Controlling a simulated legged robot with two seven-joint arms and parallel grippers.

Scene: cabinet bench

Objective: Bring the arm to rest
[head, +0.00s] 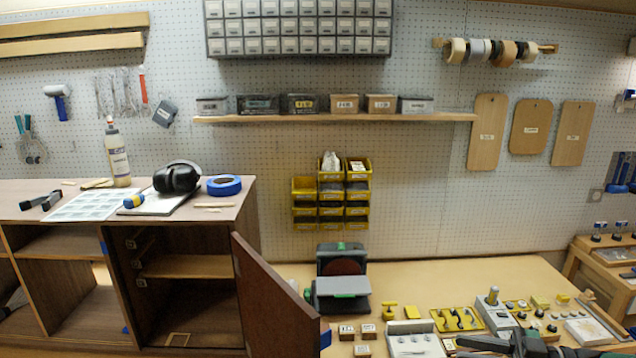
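Dark parts that look like my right gripper (520,345) show at the bottom edge, right of the middle, over the front of the light workbench (415,275). They are cut off by the frame, and I cannot tell whether the fingers are open or shut. No held thing can be made out there. My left gripper is not in view. The wooden cabinet (75,247) stands at the left, with its brown door (275,300) swung open toward the bench.
Ear muffs (177,177), blue tape (224,185) and a glue bottle (117,155) stand on the cabinet top. The bench's back strip is clear.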

